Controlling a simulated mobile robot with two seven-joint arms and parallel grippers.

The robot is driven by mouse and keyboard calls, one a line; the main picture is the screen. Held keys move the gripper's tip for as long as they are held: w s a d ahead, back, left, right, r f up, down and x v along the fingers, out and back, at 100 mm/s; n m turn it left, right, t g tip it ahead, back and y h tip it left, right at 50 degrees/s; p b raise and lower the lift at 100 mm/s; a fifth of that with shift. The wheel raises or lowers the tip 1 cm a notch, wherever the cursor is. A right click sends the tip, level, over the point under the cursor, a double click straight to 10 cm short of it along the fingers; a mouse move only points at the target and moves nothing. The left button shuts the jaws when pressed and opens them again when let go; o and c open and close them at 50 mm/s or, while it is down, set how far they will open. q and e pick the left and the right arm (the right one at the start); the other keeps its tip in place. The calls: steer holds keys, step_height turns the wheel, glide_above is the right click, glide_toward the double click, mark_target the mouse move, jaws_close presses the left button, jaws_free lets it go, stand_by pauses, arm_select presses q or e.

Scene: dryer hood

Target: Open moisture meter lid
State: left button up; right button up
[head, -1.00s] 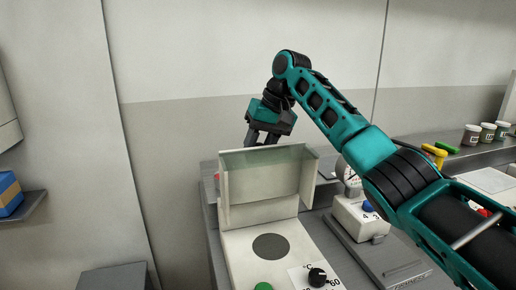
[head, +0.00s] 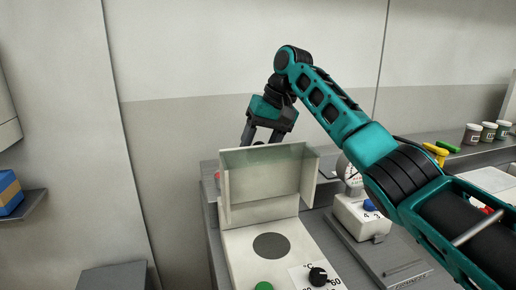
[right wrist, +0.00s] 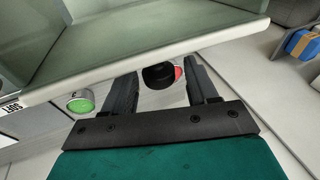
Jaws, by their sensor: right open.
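The moisture meter (head: 248,244) is a pale box with a dark round plate on top. Its hood-like lid (head: 262,187) stands upright at the back, with side walls facing forward. My right gripper (head: 263,139) is behind the lid's upper edge, fingers pointing down and partly hidden by it. In the right wrist view the right gripper (right wrist: 163,84) is open, with nothing held between its fingers. The lid (right wrist: 150,45) fills the top of that view, its edge close to the fingertips; contact cannot be told. My left gripper is out of view.
A black knob (head: 318,276) and green button (head: 264,286) sit on the meter's front. A white device with a blue knob (head: 369,205) stands to the right. Jars (head: 488,132) and a yellow object (head: 435,153) lie on the back counter.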

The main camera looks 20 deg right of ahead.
steer(key=v, duration=1.2)
steer(key=shift+r, duration=0.15)
